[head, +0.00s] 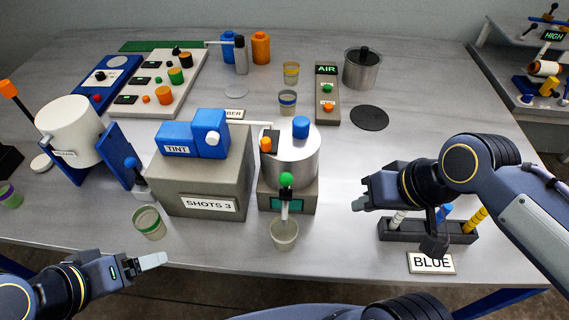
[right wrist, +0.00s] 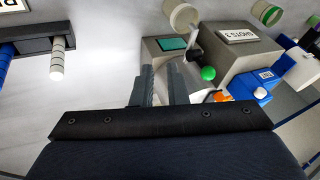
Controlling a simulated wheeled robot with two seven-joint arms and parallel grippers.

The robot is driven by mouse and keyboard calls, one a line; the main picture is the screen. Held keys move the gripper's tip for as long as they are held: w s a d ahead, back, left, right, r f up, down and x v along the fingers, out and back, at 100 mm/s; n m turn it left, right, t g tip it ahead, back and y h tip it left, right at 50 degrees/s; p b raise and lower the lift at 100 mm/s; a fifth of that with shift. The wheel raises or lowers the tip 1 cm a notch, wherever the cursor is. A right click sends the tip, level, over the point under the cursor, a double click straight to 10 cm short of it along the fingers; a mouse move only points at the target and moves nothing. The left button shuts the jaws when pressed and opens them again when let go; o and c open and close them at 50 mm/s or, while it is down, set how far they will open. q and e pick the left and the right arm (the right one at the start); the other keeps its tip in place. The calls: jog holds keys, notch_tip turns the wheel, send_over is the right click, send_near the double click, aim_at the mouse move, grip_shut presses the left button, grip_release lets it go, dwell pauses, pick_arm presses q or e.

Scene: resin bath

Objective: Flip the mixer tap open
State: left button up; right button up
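The mixer is a metal pot (head: 292,160) with a blue knob on top, on a grey base with a teal screen. Its tap has a green ball (head: 286,180) on its handle above a pale spout; the handle looks raised. The green ball (right wrist: 208,73) also shows in the right wrist view, right of my fingers. A clear cup (head: 284,233) stands beneath the spout. My right gripper (head: 361,204) is to the right of the tap, apart from it. Its fingers (right wrist: 163,82) show a narrow, empty gap.
The grey SHOTS 3 block (head: 200,185) with the blue TINT unit (head: 180,138) stands left of the mixer. A dark rack (head: 400,232) with coloured sticks is right, under my right arm. Another cup (head: 149,222) stands front left. The table between mixer and right gripper is clear.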

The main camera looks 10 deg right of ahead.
jog(key=w+a+r+g, duration=0.1)
jog(key=w, duration=0.2)
jog(key=w+a+r+g+h+b, duration=0.1)
jog(key=w+r, duration=0.1)
jog(key=w, duration=0.1)
jog(key=w+a+r+g, duration=0.1)
jog(key=w+a, duration=0.1)
jog(key=w, duration=0.1)
jog(key=shift+w+r+n+h+b, duration=0.3)
jog(key=shift+w+r+h+b, duration=0.05)
jog(key=shift+h, duration=0.05)
grip_shut()
jog(key=r+g+h+b, duration=0.1)
jog(key=g+h, duration=0.1)
send_over(284, 161)
jog(key=shift+s+a+r, duration=0.2)
jog(key=shift+s+a, duration=0.1)
jog(key=shift+a, duration=0.05)
jog(key=shift+f, duration=0.1)
jog(key=f, duration=1)
jog(key=shift+s+d, duration=0.25)
jog(key=shift+s+b, duration=0.1)
jog(key=shift+b, duration=0.3)
jog(key=shift+s+a+r+t+b, duration=0.15)
jog(key=shift+s+t+b, duration=0.1)
jog(key=shift+t+b, duration=0.15)
